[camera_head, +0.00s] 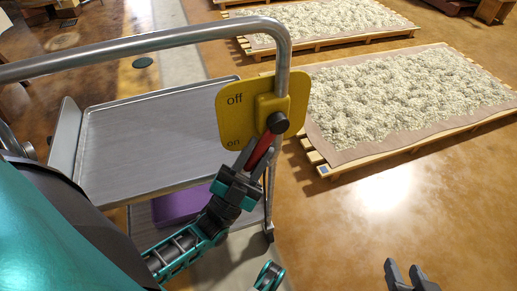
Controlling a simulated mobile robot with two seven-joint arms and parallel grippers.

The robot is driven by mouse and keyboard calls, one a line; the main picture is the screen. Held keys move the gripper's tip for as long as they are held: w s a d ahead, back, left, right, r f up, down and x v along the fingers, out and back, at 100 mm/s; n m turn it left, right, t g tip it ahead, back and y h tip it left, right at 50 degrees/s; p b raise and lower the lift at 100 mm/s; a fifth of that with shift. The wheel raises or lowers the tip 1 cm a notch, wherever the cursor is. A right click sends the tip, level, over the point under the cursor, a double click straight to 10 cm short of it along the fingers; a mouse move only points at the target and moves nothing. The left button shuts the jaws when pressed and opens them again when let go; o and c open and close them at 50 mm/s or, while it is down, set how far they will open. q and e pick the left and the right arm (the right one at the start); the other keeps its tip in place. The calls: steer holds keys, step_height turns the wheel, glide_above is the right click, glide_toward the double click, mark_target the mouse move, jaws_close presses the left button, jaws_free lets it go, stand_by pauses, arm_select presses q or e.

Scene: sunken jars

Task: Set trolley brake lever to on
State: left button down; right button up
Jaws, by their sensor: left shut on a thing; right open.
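The trolley (160,130) is a grey metal cart with a tubular handle. A yellow plate (232,118) on the handle's right bend reads "off" at the top and "on" at the bottom. The brake lever (262,148) is red with a dark round end over the plate's right side. It slants down and left, its lower part beside the word "on". My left gripper (254,160) is shut on the lever from below; its fingers hide part of it. My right gripper (407,272) is open and empty at the bottom right, well away from the trolley.
A purple object (180,205) sits on the trolley's lower shelf; the upper tray is empty. The handle tube (150,42) arches over the tray. Pallets with pale heaped material (400,95) lie to the right. The brown floor (430,200) in front of them is clear.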

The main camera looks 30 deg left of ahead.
mark_target(248, 169)
steer(key=shift+s+f, duration=0.15)
arm_select(q)
steer(key=c, duration=1)
jaws_free()
steer(key=shift+o, duration=0.2)
arm_select(e)
steer(key=shift+d, duration=0.1)
steer(key=shift+w, duration=0.3)
arm_select(q)
steer(key=v, duration=0.5)
steer(key=shift+w+f, duration=0.1)
steer(key=s+a+p, duration=0.2)
steer(key=s, duration=1)
arm_select(e)
steer(key=shift+s+d+r, duration=0.3)
steer(key=shift+d+r, duration=0.05)
steer(key=shift+r, duration=0.1)
